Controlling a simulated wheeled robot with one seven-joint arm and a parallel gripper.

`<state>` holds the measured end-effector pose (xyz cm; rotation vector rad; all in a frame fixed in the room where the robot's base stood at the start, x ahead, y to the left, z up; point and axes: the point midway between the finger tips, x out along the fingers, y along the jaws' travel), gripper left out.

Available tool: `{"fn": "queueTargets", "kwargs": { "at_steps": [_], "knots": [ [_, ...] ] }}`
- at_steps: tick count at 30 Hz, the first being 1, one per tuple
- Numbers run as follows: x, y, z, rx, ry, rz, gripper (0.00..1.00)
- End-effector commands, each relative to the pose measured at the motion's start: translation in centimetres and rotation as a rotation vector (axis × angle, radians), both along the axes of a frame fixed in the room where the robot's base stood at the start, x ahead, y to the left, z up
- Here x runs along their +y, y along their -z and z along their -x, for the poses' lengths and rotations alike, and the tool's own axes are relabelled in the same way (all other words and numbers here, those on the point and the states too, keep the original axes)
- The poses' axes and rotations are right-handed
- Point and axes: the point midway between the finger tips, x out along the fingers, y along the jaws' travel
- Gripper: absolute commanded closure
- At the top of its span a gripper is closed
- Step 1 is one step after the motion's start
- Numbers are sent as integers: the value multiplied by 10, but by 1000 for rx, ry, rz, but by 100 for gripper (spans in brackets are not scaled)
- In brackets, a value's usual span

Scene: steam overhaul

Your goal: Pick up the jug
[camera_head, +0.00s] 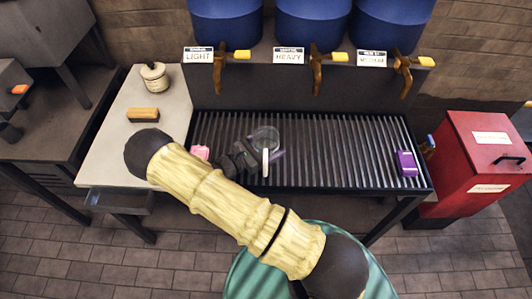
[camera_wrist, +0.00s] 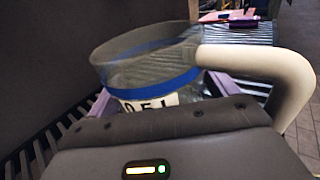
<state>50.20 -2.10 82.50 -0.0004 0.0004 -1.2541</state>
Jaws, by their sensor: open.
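The jug (camera_head: 265,134) is clear, with a white handle, and stands on the slatted grate in the head view. In the wrist view the jug (camera_wrist: 145,58) is close ahead, upright, with a blue band, a partly hidden label and its thick white handle on the right. My gripper (camera_head: 262,156) is at the jug; its purple fingers also show in the wrist view (camera_wrist: 165,95), one on each side of the jug's body. It is open. The jug's lower part is hidden behind my gripper's housing, so I cannot tell if the fingers touch it.
The slatted grate (camera_head: 340,150) is mostly clear right of the jug, with a purple block (camera_head: 406,163) near its right end. A pink item (camera_head: 200,152) is at its left. Blue tanks (camera_head: 313,25) with taps hang behind. A red cabinet (camera_head: 480,155) stands right.

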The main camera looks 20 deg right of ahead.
Motion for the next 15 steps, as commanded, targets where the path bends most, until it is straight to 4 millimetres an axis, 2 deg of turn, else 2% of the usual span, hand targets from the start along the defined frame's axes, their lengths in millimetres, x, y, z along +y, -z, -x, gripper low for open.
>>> {"fn": "queueTargets", "kwargs": {
  "at_steps": [2,8,15],
  "knots": [
    [0,0,0,0,0,0,15],
    [0,0,0,0,0,0,52],
    [0,-1,0,-1,0,1,54]
  ]
}}
